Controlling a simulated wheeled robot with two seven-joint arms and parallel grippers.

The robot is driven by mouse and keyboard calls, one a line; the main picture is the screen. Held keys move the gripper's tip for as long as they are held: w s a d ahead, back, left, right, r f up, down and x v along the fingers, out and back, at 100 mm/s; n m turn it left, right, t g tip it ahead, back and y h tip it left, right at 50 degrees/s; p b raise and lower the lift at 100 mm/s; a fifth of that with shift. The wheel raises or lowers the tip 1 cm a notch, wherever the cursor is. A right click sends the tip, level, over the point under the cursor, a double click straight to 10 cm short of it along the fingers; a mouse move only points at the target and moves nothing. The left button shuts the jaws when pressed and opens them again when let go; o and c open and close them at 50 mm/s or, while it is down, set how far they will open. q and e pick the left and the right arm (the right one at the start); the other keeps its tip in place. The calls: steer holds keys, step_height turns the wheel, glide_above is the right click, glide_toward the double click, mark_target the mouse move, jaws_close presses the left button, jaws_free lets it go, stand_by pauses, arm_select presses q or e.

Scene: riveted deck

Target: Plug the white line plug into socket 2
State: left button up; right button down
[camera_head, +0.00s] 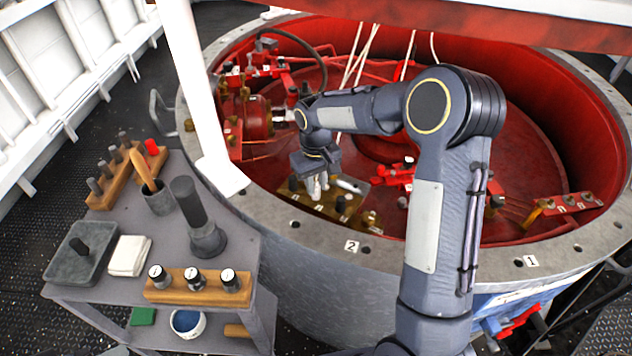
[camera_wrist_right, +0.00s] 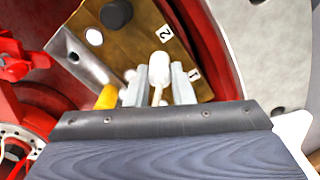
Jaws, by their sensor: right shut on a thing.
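My right gripper (camera_head: 317,187) is over the brass socket plate (camera_head: 325,205) inside the red well. In the right wrist view its fingers (camera_wrist_right: 161,82) are shut on the white line plug (camera_wrist_right: 160,63), a rounded white end on a thin pale stem. The brass plate (camera_wrist_right: 150,42) lies behind it, with a "2" label (camera_wrist_right: 166,33) above the plug and a "1" label (camera_wrist_right: 194,74) to its right. A black round cap (camera_wrist_right: 116,14) stands on the plate. I cannot tell whether the plug touches the plate; socket 2's opening is not clear. My left gripper is out of view.
A grey ring rim (camera_head: 300,228) surrounds the well. White cords (camera_head: 360,50) hang at the back. Red piping (camera_head: 395,176) lies near the plate. A grey cart (camera_head: 110,275) at left carries a wooden block (camera_head: 172,291) with dark knobs. A yellow piece (camera_wrist_right: 107,97) is beside the fingers.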

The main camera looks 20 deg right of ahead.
steer(key=shift+f, duration=0.2)
stand_by(0.3)
steer(key=c, duration=1.2)
jaws_free()
steer(key=shift+o, duration=0.2)
step_height(320, 180, up, 7)
steer(key=shift+f, duration=0.1)
steer(key=shift+r, duration=0.5)
